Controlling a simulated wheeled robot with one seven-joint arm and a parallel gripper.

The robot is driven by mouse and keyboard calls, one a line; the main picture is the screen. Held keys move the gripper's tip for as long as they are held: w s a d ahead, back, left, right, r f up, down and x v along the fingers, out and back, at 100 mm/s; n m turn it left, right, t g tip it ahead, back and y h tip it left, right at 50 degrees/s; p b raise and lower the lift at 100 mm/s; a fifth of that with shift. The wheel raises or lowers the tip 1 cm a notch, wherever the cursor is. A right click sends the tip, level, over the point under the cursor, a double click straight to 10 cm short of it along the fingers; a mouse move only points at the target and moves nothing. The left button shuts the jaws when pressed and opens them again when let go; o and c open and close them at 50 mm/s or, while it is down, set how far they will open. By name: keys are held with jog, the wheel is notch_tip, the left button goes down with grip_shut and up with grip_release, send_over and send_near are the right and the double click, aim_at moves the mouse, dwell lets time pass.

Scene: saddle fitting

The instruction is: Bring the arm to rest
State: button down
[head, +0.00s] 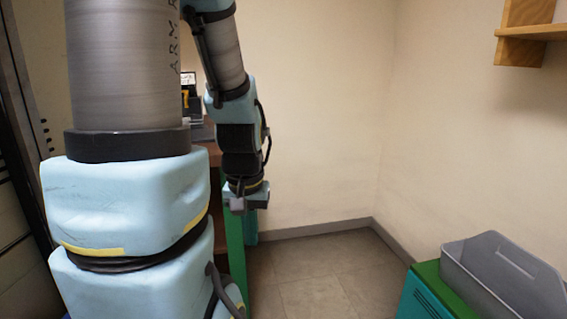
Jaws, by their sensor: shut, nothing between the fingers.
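My arm runs down the left half of the head view, with light blue and grey links. My gripper (240,204) hangs at the end of the arm, left of the middle, and points down. Its small grey fingers are shut and hold nothing. It hangs in front of a green-sided bench, which the arm largely hides.
A grey open bin (512,270) sits on a green cabinet (428,300) at the lower right. A wooden shelf (535,32) is on the right wall at the top. The tiled floor (320,275) between the bench and the cabinet is clear.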

notch_tip(320, 180, up, 16)
jog(key=p, duration=1.4)
jog(key=shift+r, duration=0.25)
